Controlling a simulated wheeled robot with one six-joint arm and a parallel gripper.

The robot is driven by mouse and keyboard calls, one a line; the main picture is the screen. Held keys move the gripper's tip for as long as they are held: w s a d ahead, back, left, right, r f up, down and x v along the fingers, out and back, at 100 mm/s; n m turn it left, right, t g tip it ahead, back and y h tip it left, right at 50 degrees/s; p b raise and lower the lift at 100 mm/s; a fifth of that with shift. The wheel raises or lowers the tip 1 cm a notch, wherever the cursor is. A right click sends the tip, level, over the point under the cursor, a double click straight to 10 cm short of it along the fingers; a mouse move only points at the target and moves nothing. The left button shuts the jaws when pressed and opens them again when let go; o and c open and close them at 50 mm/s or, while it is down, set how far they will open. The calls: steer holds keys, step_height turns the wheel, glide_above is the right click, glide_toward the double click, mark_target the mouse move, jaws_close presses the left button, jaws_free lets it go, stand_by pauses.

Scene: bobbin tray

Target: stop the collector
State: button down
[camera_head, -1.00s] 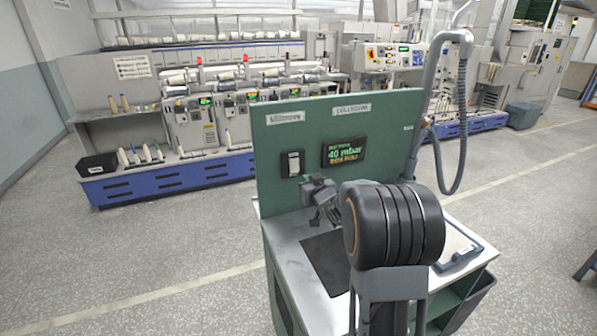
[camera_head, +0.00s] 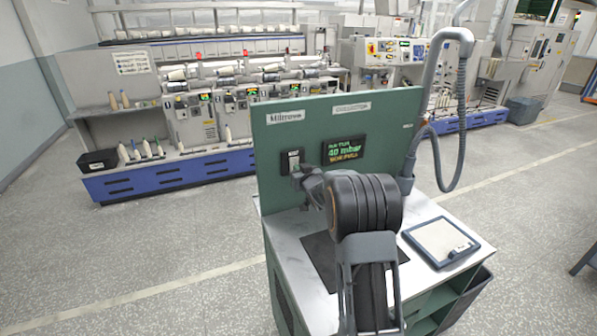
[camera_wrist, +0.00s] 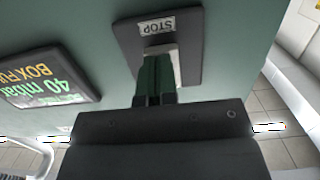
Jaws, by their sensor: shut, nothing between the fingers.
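The collector's rocker switch sits in a dark plate on the upright green panel (camera_head: 385,120), left of the display. The switch plate (camera_head: 287,158) is partly covered by my gripper (camera_head: 298,170) in the head view. In the wrist view the switch plate (camera_wrist: 189,71) bears an upside-down STOP label (camera_wrist: 156,26). My gripper (camera_wrist: 157,65) is shut and empty there, its fingertips over the pale rocker close to the STOP label. They hide much of the rocker, and I cannot tell whether they press it. The display (camera_head: 343,150) reads 40 mbar and box full.
A grey hose (camera_head: 461,120) hangs at the panel's right. A flat framed tray (camera_head: 440,241) lies on the right of the bench top. A dark mat (camera_head: 318,262) lies below the panel. Winding machines (camera_head: 220,110) stand behind, with open floor between.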

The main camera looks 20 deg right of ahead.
steer(key=t+b, duration=0.1)
steer(key=b, duration=0.2)
steer(key=t+b, duration=0.1)
steer(key=b, duration=0.3)
steer(key=shift+w, duration=0.25)
steer(key=shift+f+b, duration=0.15)
steer(key=shift+b, duration=0.25)
steer(key=s+f+b, duration=0.1)
steer(key=s+b, duration=0.2)
steer(key=s, duration=1.1)
steer(key=shift+f, duration=0.15)
